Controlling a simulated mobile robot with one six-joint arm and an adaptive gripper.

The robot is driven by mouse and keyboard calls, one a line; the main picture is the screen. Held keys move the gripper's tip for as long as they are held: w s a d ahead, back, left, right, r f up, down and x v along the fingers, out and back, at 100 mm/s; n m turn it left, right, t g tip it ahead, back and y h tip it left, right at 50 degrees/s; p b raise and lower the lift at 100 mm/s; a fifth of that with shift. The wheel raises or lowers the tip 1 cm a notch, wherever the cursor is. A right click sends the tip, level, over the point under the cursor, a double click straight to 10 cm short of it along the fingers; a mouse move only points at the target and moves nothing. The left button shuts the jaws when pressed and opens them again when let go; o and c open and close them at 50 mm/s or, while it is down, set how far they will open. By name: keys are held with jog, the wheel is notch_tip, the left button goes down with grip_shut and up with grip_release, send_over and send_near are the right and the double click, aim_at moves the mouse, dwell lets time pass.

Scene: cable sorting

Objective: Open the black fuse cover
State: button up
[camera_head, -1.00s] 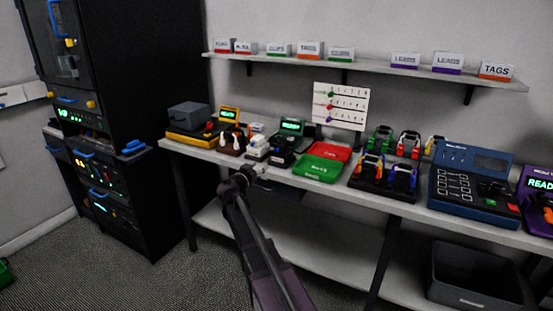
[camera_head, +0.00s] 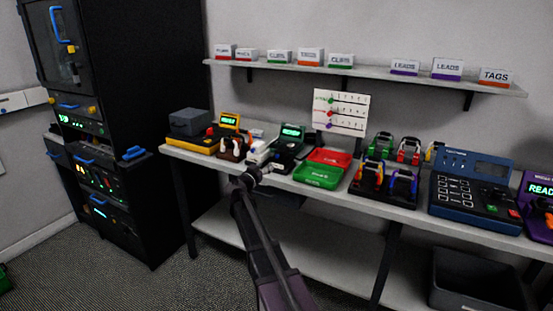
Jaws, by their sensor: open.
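My gripper (camera_head: 272,166) is small in view at the front edge of the workbench, in front of a cluster of small devices. Its jaws are open and nothing shows between them. Behind it stand a white block-like device (camera_head: 260,151) and a dark device with a lit green screen (camera_head: 292,131). My gripper and arm partly hide the items there. I cannot clearly pick out the black fuse cover; it may be among these dark parts, too small to tell.
A black cabinet (camera_head: 140,60) is at left. A labelled shelf (camera_head: 370,72) hangs above.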

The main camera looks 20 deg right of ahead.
aim_at(276, 157)
jog(key=x, duration=0.9)
jog(key=shift+w+d, duration=0.15)
jog(key=shift+d, duration=0.1)
grip_shut()
